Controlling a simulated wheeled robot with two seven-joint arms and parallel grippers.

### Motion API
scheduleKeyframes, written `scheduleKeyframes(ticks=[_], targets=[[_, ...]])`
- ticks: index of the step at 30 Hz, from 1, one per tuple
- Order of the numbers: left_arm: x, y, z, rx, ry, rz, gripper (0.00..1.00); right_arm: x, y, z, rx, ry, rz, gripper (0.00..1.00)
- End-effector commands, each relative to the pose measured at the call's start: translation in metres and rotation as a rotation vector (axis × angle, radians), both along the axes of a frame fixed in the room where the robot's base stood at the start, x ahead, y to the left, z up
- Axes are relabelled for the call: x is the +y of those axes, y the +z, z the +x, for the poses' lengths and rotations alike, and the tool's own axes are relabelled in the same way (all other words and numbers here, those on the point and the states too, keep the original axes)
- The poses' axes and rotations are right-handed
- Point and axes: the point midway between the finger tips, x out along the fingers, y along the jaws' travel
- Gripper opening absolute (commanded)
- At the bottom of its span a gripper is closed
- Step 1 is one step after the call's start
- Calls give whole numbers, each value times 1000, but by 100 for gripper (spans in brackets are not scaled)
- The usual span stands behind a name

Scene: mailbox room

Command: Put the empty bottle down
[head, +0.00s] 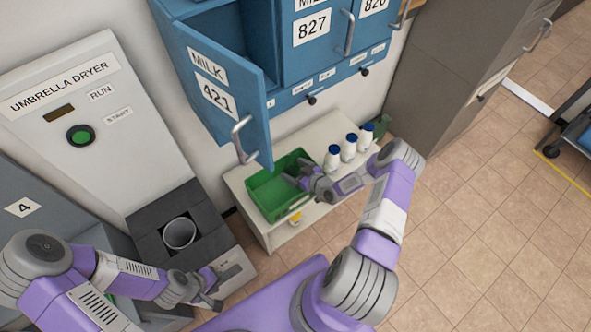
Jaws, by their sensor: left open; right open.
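Three white bottles with blue caps, the nearest being one bottle (333,158), stand upright in a row on a low white shelf unit (331,206). I cannot tell which bottle, if any, is empty. A green crate (266,209) sits on the left part of the unit; its visible floor looks bare. My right gripper (296,173) is open over the crate's right side, left of the bottles, with nothing seen between its fingers. My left gripper (219,288) is open and empty, low at the left, in front of the umbrella dryer.
A blue mailbox door (217,88) marked MILK 421 hangs open above the crate. The umbrella dryer (90,95) stands left. A green object (382,125) is at the unit's far end. Tiled floor (480,210) at right is clear.

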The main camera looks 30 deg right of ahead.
Motion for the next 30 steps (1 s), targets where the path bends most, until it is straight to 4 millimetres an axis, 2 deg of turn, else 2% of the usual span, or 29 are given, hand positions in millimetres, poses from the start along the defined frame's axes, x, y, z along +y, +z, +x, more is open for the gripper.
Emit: scheduleKeyframes(ticks=[4, 8, 11, 21, 24, 30], targets=[[0, 0, 0, 0, 0, 0, 43, 0, -3, -3, 10, 2, -2, 90], [0, 0, 0, 0, 0, 0, 43, 0, 8, -3, 8, 1, 0, 90], [0, 8, 0, 0, 0, 0, 43, -4, 18, -18, 11, 0, 0, 90], [0, 34, 0, 0, 0, 0, 43, -20, 48, -83, 6, -2, 0, 90], [0, 38, 0, 0, 0, 0, 43, -23, 52, -97, 7, -1, -1, 90], [0, 40, 0, 0, 0, 0, 43, -26, 57, -109, 5, 1, 0, 90]])
